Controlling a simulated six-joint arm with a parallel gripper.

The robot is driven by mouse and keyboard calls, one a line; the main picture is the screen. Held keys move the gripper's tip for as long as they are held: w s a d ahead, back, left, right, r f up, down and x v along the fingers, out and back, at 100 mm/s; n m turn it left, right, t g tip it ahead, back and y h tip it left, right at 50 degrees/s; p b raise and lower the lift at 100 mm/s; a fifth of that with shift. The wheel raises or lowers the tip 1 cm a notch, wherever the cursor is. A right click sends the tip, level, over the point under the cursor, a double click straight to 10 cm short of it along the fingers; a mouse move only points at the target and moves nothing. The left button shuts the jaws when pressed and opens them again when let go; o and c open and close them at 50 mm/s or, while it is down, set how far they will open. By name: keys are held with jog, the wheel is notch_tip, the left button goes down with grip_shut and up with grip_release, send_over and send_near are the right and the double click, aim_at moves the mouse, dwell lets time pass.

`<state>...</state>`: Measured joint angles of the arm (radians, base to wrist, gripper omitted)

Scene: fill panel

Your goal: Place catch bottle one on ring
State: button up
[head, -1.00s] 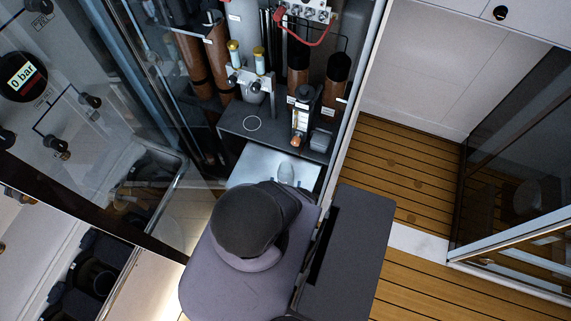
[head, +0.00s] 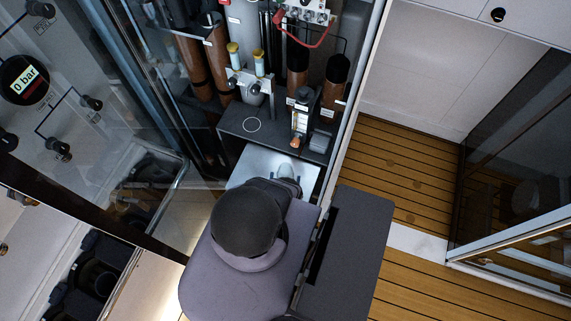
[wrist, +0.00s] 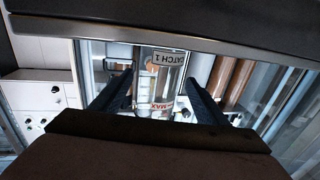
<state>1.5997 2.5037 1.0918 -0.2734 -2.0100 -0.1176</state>
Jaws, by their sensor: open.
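Catch bottle one (wrist: 160,75) is a clear bottle labelled "CATCH 1" in the wrist view. It stands between the spread fingers of my gripper (wrist: 158,96), with a gap visible on both sides. In the head view the bottle (head: 287,170) stands on the light lower shelf, its near part covered by my gripper.
The dark shelf (head: 232,117) overhangs the back of the light lower shelf (head: 250,163). A flowmeter-like unit (head: 301,120) stands right of the ring. Two yellow-capped vials (head: 246,60) and brown cylinders rise behind. A dark bar crosses the wrist view's top.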

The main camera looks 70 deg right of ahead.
aim_at(286, 172)
jog(key=shift+d, duration=0.1)
jog(key=b+x, duration=0.2)
jog(key=x, duration=0.1)
jog(key=shift+d+f, duration=0.2)
jog(key=shift+d, duration=0.1)
jog(key=shift+b+x, duration=0.55)
jog(key=shift+x, duration=0.25)
jog(key=shift+r, duration=0.2)
jog(key=shift+c, duration=0.4)
jog(key=c, duration=1.2)
jog(key=shift+r, duration=0.15)
notch_tip(286, 172, up, 10)
jog(key=p, duration=0.9)
jog(key=shift+p, duration=0.35)
jog(key=shift+f, duration=0.25)
